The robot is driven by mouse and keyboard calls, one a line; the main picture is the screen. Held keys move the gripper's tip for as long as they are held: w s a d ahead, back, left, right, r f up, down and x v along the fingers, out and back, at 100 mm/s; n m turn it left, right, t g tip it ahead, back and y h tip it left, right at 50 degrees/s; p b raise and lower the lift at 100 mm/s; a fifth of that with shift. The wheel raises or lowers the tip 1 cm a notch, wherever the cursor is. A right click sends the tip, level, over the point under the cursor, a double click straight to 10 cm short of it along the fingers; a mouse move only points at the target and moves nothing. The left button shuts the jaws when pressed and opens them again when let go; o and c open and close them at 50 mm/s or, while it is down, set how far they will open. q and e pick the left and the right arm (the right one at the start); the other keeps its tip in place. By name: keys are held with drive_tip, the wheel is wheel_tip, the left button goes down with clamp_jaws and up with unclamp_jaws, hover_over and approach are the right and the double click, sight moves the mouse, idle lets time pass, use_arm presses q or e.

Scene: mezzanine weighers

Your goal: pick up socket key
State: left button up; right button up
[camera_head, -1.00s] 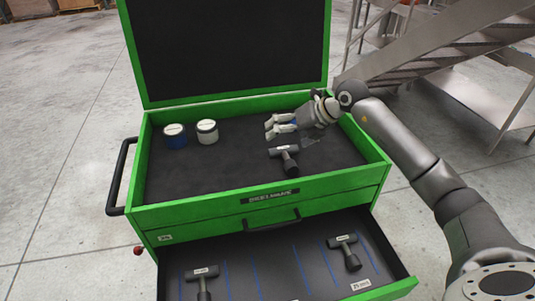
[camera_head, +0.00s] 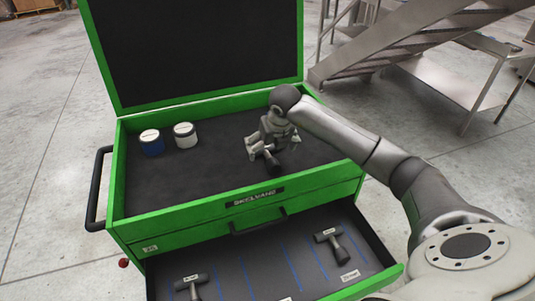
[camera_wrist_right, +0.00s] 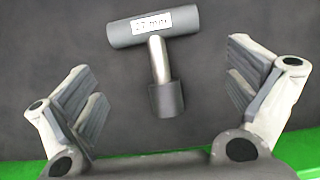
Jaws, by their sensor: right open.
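A socket key (camera_wrist_right: 160,62) lies on the dark floor of the cabinet's top tray. It is T-shaped, with a dark grey crossbar, a shiny shaft, a dark socket end and a white label that seems to read 27 mm. In the head view the key (camera_head: 271,162) is partly hidden by my right gripper (camera_head: 258,146), which is right above it, pointing down. In the right wrist view the open right gripper (camera_wrist_right: 165,95) has one finger on each side of the key, with gaps between. My left gripper is not in view.
The open drawer below holds two more T-shaped keys (camera_head: 328,236) (camera_head: 192,281). Metal stairs (camera_head: 400,45) stand at right.

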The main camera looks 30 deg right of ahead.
sight(267, 153)
drive_tip(key=shift+w+p+x, duration=0.25)
drive_tip(key=shift+p+x, duration=0.25)
drive_tip(key=shift+x, duration=1.45)
drive_tip(key=shift+r, duration=0.1)
drive_tip(key=shift+c, duration=0.3)
drive_tip(key=c, duration=0.9)
